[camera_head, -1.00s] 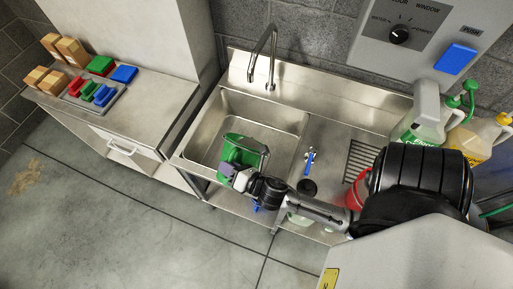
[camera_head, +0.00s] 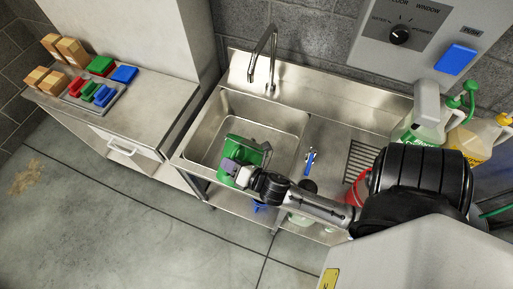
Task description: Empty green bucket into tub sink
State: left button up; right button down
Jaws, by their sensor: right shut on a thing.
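The green bucket (camera_head: 234,150) is over the front part of the steel tub sink (camera_head: 215,108), at its front rim. My right gripper (camera_head: 238,168) is shut on the bucket, and its arm comes in from the right. The bucket looks tilted. Its inside and contents are hidden from this angle. The sink basin behind the bucket looks bare. My left gripper is not in view.
A tall faucet (camera_head: 262,58) stands behind the basin. A red bucket (camera_head: 358,188), a green bottle (camera_head: 420,115) and a yellow bottle (camera_head: 478,137) are on the right. A cabinet (camera_head: 160,108) with colored pads and wooden blocks stands left of the sink.

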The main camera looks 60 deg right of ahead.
jog(key=shift+d+r, duration=0.1)
jog(key=shift+r, duration=0.1)
jog(key=shift+d, duration=0.15)
jog(key=shift+d+r+m, duration=0.1)
jog(key=shift+m, duration=0.2)
jog(key=shift+d, duration=0.15)
jog(key=shift+d+r, duration=0.1)
jog(key=shift+r, duration=0.05)
jog(key=shift+d+m+p, duration=0.2)
jog(key=shift+m+p, duration=0.1)
jog(key=shift+w+d+r, duration=0.1)
jog(key=shift+d, duration=0.1)
jog(key=shift+d+p, duration=0.1)
jog(key=shift+p, duration=0.2)
